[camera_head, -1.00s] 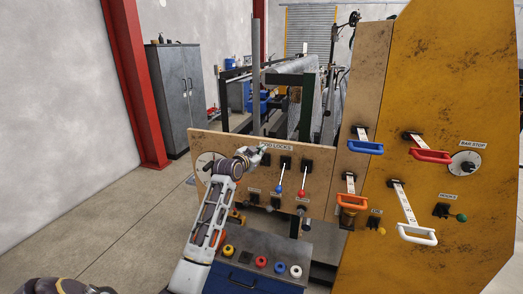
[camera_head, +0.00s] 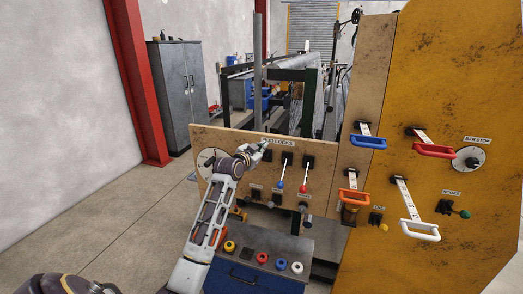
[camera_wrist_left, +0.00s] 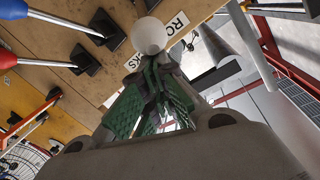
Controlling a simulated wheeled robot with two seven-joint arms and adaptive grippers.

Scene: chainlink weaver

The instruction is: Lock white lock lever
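My left gripper (camera_wrist_left: 150,68) has its green-padded fingers drawn together, with the white lever knob (camera_wrist_left: 149,35) right at their tips in the left wrist view. I cannot tell whether the knob is pinched or only touched. The white lever's rod is hidden behind the fingers. In the head view my left gripper (camera_head: 262,149) is at the top left of the wooden panel (camera_head: 234,143), under the rod locks label (camera_head: 277,143). My right gripper is not in view.
The blue-knobbed lever (camera_head: 283,172) and red-knobbed lever (camera_head: 305,175) hang close to the right of my left gripper. A button console (camera_head: 245,275) stands below.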

